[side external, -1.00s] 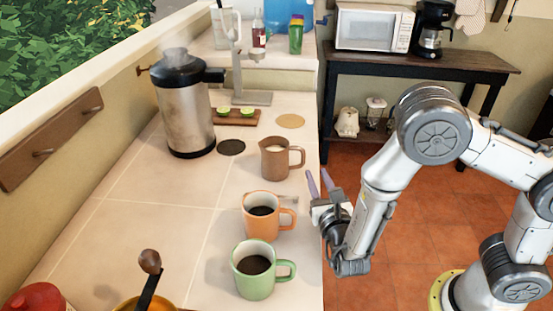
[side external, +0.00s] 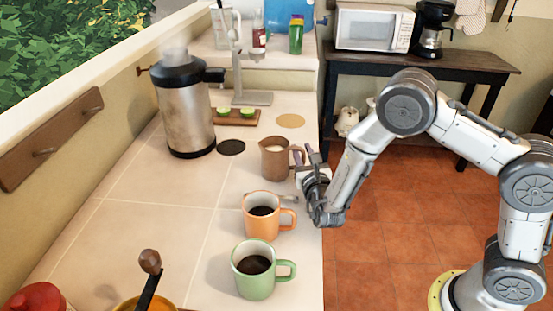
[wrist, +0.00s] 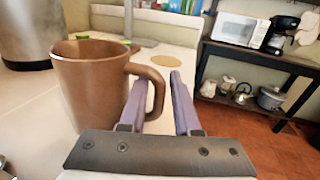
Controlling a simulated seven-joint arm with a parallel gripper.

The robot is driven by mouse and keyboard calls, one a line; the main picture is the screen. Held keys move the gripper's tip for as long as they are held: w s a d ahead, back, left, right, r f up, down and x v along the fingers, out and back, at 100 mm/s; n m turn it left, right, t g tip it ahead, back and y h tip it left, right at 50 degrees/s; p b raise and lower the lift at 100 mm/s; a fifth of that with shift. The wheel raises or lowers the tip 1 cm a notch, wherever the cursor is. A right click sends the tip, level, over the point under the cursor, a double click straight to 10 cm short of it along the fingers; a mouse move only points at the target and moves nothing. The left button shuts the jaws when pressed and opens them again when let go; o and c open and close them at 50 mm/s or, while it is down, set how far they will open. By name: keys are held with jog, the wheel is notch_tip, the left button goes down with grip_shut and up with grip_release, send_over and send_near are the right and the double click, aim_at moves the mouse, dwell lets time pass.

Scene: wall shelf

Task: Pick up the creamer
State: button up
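The creamer is a brown pitcher (side external: 274,160) with pale liquid in it, upright on the counter; its handle faces right. In the wrist view the creamer (wrist: 92,88) stands large at left, with its handle (wrist: 158,88) reaching between the two purple fingers. My gripper (side external: 304,160) is at the creamer's right side, by the handle. Whether the left finger touches the handle I cannot tell.
An orange mug (side external: 262,222) and a green mug (side external: 254,278), both with dark coffee, stand nearer on the counter. A steaming metal kettle (side external: 185,115) stands behind left. A board with limes (side external: 228,118) lies behind. The counter left of the creamer is clear.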

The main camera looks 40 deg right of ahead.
jog(key=shift+x, duration=1)
grip_shut()
dwell(0.6)
jog(key=shift+r, duration=0.1)
